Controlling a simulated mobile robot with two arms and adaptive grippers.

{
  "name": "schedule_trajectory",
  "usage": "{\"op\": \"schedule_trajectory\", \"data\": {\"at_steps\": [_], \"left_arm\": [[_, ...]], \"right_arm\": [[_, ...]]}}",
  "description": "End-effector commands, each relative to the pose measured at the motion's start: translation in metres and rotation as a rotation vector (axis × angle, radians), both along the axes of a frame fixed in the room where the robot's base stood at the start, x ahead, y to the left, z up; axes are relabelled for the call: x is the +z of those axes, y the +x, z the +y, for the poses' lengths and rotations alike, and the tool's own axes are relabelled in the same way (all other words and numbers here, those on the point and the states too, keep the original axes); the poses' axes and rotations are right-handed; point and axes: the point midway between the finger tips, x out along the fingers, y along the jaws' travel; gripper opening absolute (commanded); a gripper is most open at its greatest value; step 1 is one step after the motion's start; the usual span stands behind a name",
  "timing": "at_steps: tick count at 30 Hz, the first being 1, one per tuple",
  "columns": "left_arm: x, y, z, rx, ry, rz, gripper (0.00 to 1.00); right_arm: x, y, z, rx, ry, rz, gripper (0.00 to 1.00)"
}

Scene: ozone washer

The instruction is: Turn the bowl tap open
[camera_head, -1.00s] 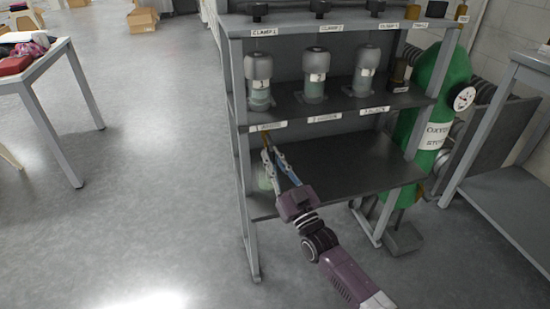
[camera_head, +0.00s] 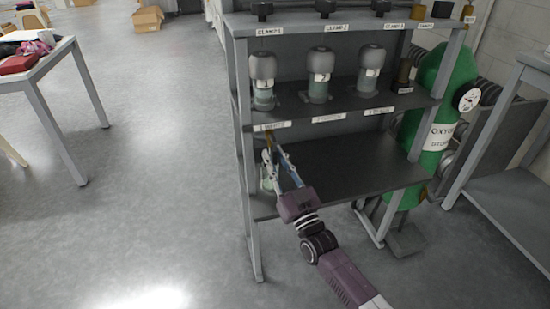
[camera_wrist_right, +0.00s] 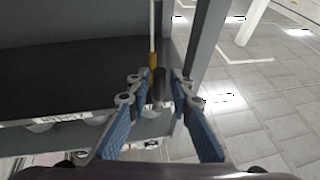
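What looks like the bowl tap is a small brass fitting (camera_head: 269,140) under the left end of the middle shelf, partly hidden by my fingers. In the right wrist view a brass piece (camera_wrist_right: 153,61) shows on a thin pale tube, with a dark cylindrical part (camera_wrist_right: 159,86) beside it. My right gripper (camera_head: 273,152) reaches in at the left front post. In the right wrist view its two blue-padded fingers (camera_wrist_right: 160,84) are apart, with the dark part between their tips; contact cannot be told. A pale green vessel (camera_head: 267,182) is partly hidden behind the fingers. My left gripper is not in view.
The grey rack (camera_head: 247,200) has a post close to my right gripper. Several grey-capped jars (camera_head: 319,75) stand on its middle shelf. The lower shelf (camera_head: 350,178) is mostly bare. A green oxygen cylinder (camera_head: 438,100) stands at right. Open floor (camera_head: 150,200) lies left.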

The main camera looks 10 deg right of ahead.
Motion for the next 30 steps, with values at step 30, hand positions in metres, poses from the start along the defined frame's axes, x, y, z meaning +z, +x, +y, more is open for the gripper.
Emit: {"op": "schedule_trajectory", "data": {"at_steps": [30], "left_arm": [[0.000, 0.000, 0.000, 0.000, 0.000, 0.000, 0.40]], "right_arm": [[-0.046, -0.109, -0.025, 0.000, 0.000, 0.000, 0.20]]}}
